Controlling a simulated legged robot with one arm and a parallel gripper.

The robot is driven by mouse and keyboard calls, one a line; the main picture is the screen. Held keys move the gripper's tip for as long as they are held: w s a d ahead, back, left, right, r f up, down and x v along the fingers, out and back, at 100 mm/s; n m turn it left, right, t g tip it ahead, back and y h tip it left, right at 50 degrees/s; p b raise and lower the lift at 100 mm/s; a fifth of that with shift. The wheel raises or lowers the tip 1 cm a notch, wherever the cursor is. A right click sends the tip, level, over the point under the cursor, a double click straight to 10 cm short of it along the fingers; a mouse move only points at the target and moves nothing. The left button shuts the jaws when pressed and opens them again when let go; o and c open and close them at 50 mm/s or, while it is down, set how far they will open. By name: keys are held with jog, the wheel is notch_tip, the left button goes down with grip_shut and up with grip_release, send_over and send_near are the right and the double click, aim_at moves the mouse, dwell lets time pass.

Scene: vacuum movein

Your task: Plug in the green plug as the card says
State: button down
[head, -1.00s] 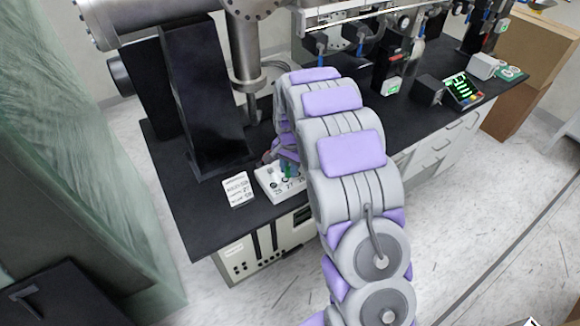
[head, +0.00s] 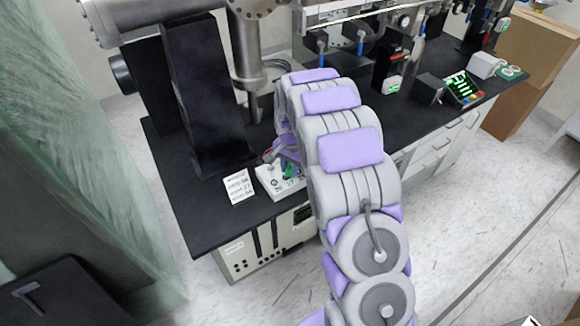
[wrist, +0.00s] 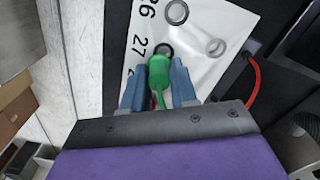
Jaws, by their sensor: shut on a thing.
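My gripper (wrist: 160,90) is shut on the green plug (wrist: 158,71), with one blue finger on each side of it. The plug's far end is at a socket beside the printed number 27 on the white socket panel (wrist: 195,22); I cannot tell how deep it sits. Two other ring-shaped sockets on the panel show nothing in them. In the head view the panel (head: 268,186) lies near the bench's front edge, partly hidden by my arm. The white card (head: 238,187) lies left of the panel; its small print is not legible.
A tall black block (head: 205,105) stands behind the card, beside a metal pipe (head: 246,50). A red cable (wrist: 255,85) runs right of the panel. The black bench (head: 165,190) is bare at its front left corner.

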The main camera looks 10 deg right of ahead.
aim_at(288, 166)
jog(key=shift+s+f, duration=0.25)
jog(key=shift+f, duration=0.55)
jog(key=c, duration=0.8)
grip_release()
jog(key=shift+a+f, duration=0.1)
jog(key=shift+a, duration=0.05)
jog(key=shift+s, duration=0.1)
notch_tip(288, 166, up, 18)
jog(key=p, duration=0.3)
jog(key=shift+w+d, duration=0.2)
jog(key=shift+w, duration=0.15)
jog(key=shift+s+a, duration=0.1)
jog(key=shift+a, duration=0.1)
